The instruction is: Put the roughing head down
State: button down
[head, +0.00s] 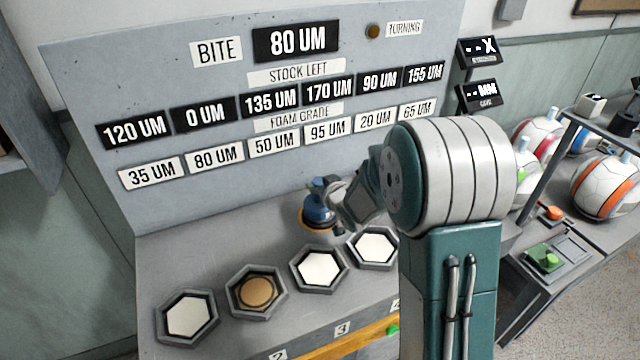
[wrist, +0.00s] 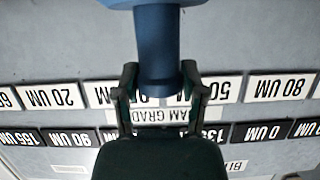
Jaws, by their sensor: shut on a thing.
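The roughing head, a blue tool with an orange rim at its base (head: 318,215), is upright above the back of the grey bench, in front of the panel. I cannot tell if its base touches the bench. My gripper (head: 330,192) is shut on its blue stem. In the wrist view, the stem (wrist: 157,50) sits between the two fingers of my gripper (wrist: 160,82), and the wider blue body is cut off at the top edge. My arm hides the right part of the bench.
Several hexagonal holders line the bench front: white-topped ones (head: 187,316) and one with a tan disc (head: 257,292). The upright panel (head: 185,60) with its number labels stands behind. A green button (head: 546,259) and several balls (head: 606,188) are at the right. Bare bench (head: 190,255) shows left of the tool.

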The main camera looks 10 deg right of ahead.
jog(key=shift+r, duration=0.15)
jog(key=shift+c, duration=0.8)
grip_release()
jog(key=shift+f, duration=0.2)
jog(key=shift+r, duration=0.1)
jog(key=shift+s+r, duration=0.15)
jog(key=shift+s, duration=0.05)
jog(key=s+d+r+m+g+h, duration=0.1)
jog(key=s+r, duration=0.3)
jog(key=s, duration=0.3)
jog(key=s+d+r+m+g+h, duration=0.1)
jog(key=s+d+r+h, duration=0.15)
jog(key=s, duration=0.45)
jog(key=s+d+r+g+h, duration=0.1)
jog(key=s+r+g, duration=0.1)
jog(key=s+r, duration=0.35)
jog(key=s+a+g+y, duration=0.1)
jog(key=s+a+g, duration=0.1)
jog(key=s, duration=0.6)
jog(key=s+a+g, duration=0.1)
jog(key=s+a, duration=0.1)
jog(key=s, duration=0.6)
jog(key=shift+a+r+g+y, duration=0.25)
jog(key=shift+a+g+y, duration=0.05)
jog(key=shift+g+y, duration=0.1)
